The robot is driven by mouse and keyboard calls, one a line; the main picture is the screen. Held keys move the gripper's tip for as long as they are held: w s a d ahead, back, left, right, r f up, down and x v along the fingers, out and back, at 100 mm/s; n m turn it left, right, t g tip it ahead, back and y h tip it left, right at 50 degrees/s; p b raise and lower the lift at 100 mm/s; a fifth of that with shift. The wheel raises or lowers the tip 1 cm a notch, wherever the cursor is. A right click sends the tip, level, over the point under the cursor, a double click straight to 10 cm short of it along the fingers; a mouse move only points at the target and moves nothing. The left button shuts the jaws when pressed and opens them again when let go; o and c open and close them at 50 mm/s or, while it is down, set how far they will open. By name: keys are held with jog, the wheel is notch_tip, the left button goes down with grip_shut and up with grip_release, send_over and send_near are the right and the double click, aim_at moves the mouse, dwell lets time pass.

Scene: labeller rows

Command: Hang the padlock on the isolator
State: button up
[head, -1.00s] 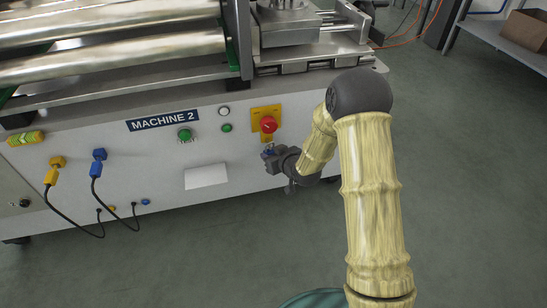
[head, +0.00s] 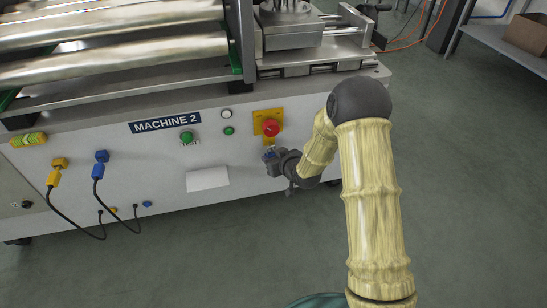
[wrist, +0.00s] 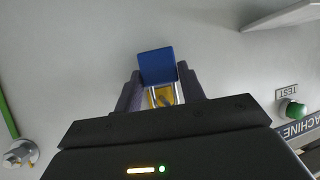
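The isolator is a red knob (head: 270,128) on a yellow plate on the front panel of Machine 2. My gripper (head: 271,157) is just below that plate, close to the panel. It is shut on the padlock, whose blue body (wrist: 157,66) shows between the two fingers in the wrist view. Metal shackle legs and a yellow patch show between the fingers; I cannot tell whether the shackle touches or passes through any part of the isolator. In the head view only a small bit of blue shows at the gripper.
A green button (head: 186,137), a smaller green button and a white one sit left of the isolator. Blue and yellow plugs with black cables (head: 97,172) are farther left. A blank white plate (head: 208,179) is below. A green TEST button (wrist: 292,110) shows in the wrist view.

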jog(key=o, duration=0.4)
jog(key=p+v, duration=0.7)
jog(key=v, duration=1)
jog(key=shift+s+d, duration=0.2)
